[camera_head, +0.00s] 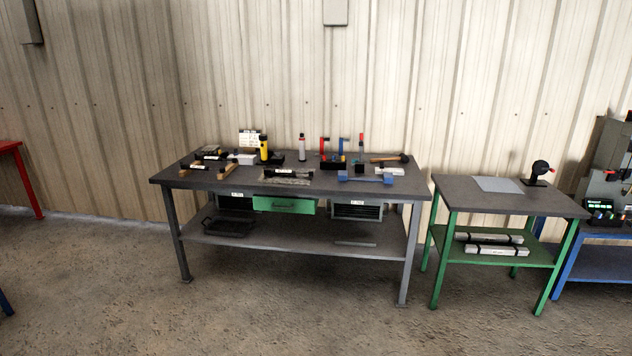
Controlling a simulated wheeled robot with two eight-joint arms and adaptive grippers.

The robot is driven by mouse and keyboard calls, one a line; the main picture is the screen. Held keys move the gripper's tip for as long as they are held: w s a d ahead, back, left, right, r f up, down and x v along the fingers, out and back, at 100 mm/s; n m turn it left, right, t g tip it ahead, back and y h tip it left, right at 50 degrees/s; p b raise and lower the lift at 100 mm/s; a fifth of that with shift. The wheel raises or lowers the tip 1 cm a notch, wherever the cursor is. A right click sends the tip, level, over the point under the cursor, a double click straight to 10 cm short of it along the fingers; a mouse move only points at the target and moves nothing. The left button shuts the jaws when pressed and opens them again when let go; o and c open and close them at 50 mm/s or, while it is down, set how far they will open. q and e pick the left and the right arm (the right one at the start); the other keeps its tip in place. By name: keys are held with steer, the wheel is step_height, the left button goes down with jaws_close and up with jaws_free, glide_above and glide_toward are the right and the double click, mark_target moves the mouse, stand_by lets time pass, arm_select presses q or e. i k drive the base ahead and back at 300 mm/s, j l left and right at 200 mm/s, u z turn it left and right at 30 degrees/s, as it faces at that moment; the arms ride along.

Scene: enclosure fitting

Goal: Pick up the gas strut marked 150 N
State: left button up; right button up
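I cannot pick out a gas strut marked 150 N for sure; any markings are too small to read. Small dark bar-like items lie on the grey workbench (330,186), at the left (213,157) and near the front middle (277,172). The one at the front middle lies by a greyish flat piece (288,181). I stand back from the bench, and neither of my grippers is in view.
The bench has a green drawer (285,205) and a lower shelf (290,238). A yellow and black bottle (264,148) and a hammer (390,158) are on top. A green-legged table (463,188) stands at the right. The floor (290,305) in front is clear.

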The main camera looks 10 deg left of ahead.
mark_target(270, 171)
steer(key=i+j+u, duration=0.3)
steer(key=i, duration=0.3)
steer(key=i+j+u, duration=0.25)
steer(key=i, duration=0.4)
steer(key=i+u, duration=0.3)
steer(key=i, duration=0.3)
steer(key=i+j+z, duration=0.1)
steer(key=i+z, duration=0.25)
steer(key=i, duration=0.25)
steer(key=i+j+z, duration=0.4)
steer(key=i, duration=0.2)
steer(key=i+j+z, duration=0.35)
steer(key=i, duration=0.2)
